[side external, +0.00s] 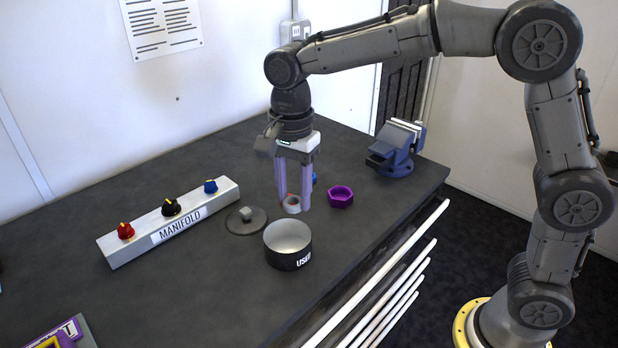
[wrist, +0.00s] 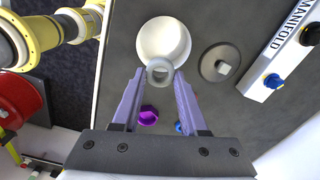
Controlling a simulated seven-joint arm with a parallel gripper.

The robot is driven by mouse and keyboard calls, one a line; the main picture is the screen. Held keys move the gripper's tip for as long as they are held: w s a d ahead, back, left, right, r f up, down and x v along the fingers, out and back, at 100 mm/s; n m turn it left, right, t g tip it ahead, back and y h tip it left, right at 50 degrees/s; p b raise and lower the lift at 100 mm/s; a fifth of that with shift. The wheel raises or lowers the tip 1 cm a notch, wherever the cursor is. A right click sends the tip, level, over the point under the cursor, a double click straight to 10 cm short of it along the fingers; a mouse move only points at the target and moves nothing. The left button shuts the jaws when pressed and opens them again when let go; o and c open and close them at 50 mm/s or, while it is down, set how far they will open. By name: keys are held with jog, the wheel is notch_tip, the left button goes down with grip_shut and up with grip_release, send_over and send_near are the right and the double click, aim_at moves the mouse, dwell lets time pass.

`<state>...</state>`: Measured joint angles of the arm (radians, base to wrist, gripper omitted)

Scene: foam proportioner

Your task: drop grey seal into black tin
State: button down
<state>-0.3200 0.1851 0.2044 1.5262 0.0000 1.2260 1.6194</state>
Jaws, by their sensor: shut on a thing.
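The grey seal (side external: 292,204) is a small ring held between the purple fingertips of my gripper (side external: 293,200). It also shows in the wrist view (wrist: 160,72), gripped at the fingertips (wrist: 159,75). The black tin (side external: 288,250) is round, with an open top, a pale inside and the letters "USED" partly visible on its side. In the wrist view the open tin (wrist: 163,38) lies just beyond the fingertips, and the seal overlaps its near edge in the picture. In the side view the seal is behind the tin and appears above the bench.
A dark round lid (side external: 246,220) with a square knob lies left of the tin. The manifold block (side external: 170,222) with several knobs is further left. A purple hexagonal ring (side external: 340,196) and a blue vise (side external: 395,150) are to the right.

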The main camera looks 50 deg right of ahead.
aim_at(295, 199)
jog(key=shift+f, duration=2.65)
jog(key=shift+c, duration=1.8)
grip_release()
jog(key=shift+r, duration=0.15)
notch_tip(295, 199, up, 14)
jog(key=shift+f, duration=0.2)
jog(key=shift+d, duration=0.1)
